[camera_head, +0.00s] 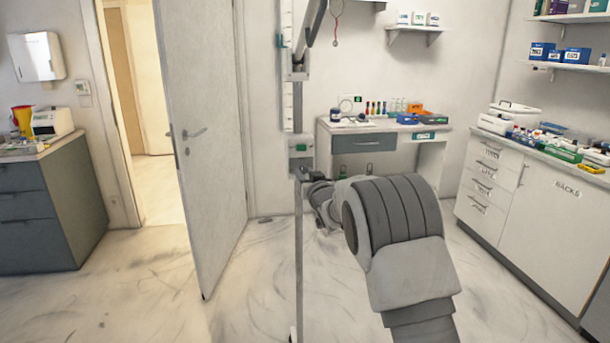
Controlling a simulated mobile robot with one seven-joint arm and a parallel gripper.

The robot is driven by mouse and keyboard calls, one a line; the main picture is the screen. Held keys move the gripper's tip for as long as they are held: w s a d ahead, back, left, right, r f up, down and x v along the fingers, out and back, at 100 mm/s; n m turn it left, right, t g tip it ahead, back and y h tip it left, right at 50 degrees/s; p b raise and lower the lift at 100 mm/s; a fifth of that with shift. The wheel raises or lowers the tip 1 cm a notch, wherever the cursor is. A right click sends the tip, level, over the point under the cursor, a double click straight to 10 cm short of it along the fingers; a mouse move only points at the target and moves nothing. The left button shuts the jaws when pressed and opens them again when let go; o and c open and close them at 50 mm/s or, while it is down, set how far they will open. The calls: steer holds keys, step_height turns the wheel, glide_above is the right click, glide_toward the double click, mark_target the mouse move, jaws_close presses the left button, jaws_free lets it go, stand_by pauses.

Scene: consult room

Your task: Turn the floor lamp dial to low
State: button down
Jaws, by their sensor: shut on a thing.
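The floor lamp (298,240) stands upright near the middle of the head view, a thin grey pole with a jointed arm at its top that runs out of the picture. A pale control box (301,147) with a green patch sits partway up the pole. My gripper (303,174) is at the pole just below this box, at the end of my grey arm, which reaches in from the lower right. It is shut on the lamp's dial, which is too small and covered to make out. The dial's setting cannot be read.
An open door (200,130) stands left of the lamp. A desk (365,143) with small bottles is behind my arm. A white cabinet (535,190) with boxes stands at the right, a grey cabinet (50,205) at the left. The floor left of the lamp is clear.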

steer(key=shift+b, duration=0.35)
steer(key=n+b, duration=0.3)
steer(key=shift+f, duration=0.2)
steer(key=n+b, duration=0.4)
steer(key=n, duration=0.1)
steer(key=shift+r+g+h+b, duration=0.15)
steer(key=shift+g+h+b, duration=0.15)
steer(key=n+h+b, duration=0.1)
steer(key=n+b, duration=0.2)
steer(key=n, duration=0.2)
steer(key=shift+a+b, duration=0.1)
steer(key=shift+b, duration=0.3)
steer(key=shift+r+n+b, duration=0.25)
steer(key=shift+n+b, duration=0.55)
steer(key=shift+n, duration=0.5)
steer(key=c, duration=0.6)
jaws_free()
